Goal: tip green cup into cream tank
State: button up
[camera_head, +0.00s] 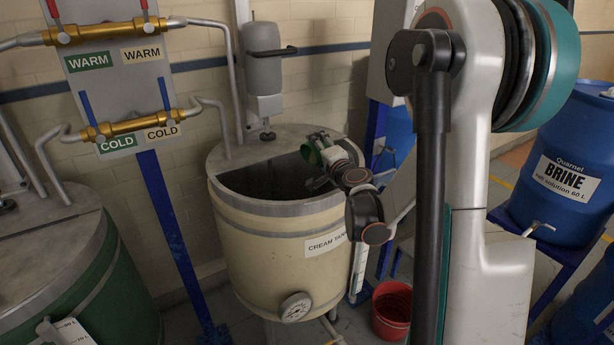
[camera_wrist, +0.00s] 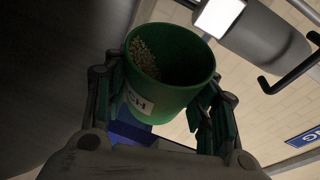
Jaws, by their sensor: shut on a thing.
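The cream tank (camera_head: 262,245) stands in the middle of the head view, with a label and a dial on its front. Its top is half covered by a grey lid, and the front half is open and dark inside. My gripper (camera_head: 322,150) is over the right part of the opening. It is shut on the green cup (camera_head: 311,154), which is tilted and partly hidden by the fingers. In the wrist view the green cup (camera_wrist: 172,92) sits between both fingers, with pale grains inside and a white label ending in "CH". No grains are seen falling.
A grey mixer motor (camera_head: 263,50) stands on the tank's lid behind the cup. Brass warm and cold valves (camera_head: 105,32) and a green tank (camera_head: 75,275) are at left. A red bucket (camera_head: 391,311) and a blue brine drum (camera_head: 562,160) are at right.

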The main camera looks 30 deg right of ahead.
jog(key=shift+a+r+n+t+b, duration=0.2)
jog(key=shift+a+n+t+b, duration=0.1)
jog(key=shift+n+b, duration=0.25)
dwell(0.5)
jog(key=shift+s+a+r+n, duration=0.1)
jog(key=shift+a+r+n, duration=0.1)
jog(key=shift+r+n, duration=0.5)
jog(key=shift+c, duration=0.2)
dwell(1.1)
jog(key=shift+d+f+m, duration=0.4)
jog(key=shift+f+m, duration=0.3)
jog(key=shift+m, duration=0.05)
jog(key=shift+d+f+m+p, duration=0.1)
jog(key=shift+m+p, duration=0.2)
jog(key=shift+p, duration=0.15)
jog(key=shift+d+m, duration=0.15)
jog(key=shift+m, duration=0.15)
